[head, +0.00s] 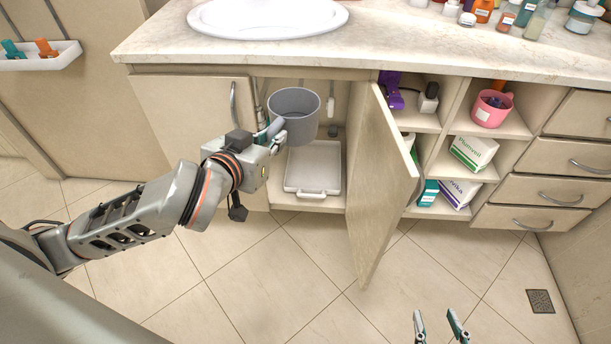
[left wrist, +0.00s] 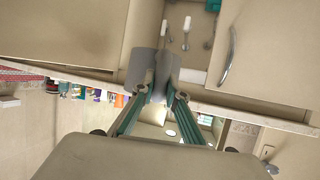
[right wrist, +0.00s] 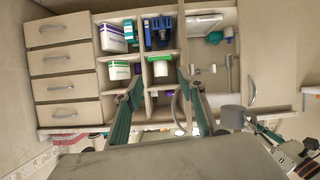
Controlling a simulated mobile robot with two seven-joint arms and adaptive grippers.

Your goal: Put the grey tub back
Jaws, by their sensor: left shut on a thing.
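The grey tub (head: 297,118) is held upright in front of the open sink cabinet, above the white tray inside it. My left gripper (head: 276,131) is shut on the tub's near left side. In the left wrist view the tub (left wrist: 142,64) shows between and beyond the fingertips (left wrist: 162,92). The tub (right wrist: 232,117) also shows in the right wrist view, to the right of the fingers. My right gripper (head: 437,318) is open and empty, low over the floor at the bottom right. The tub's inside looks empty from the head view.
A white tray (head: 314,170) lies on the cabinet floor. The right cabinet door (head: 378,190) stands open towards me; the left door (head: 190,120) also shows. Shelves with boxes (head: 473,152) and a pink cup (head: 491,108) are at the right. The floor is clear.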

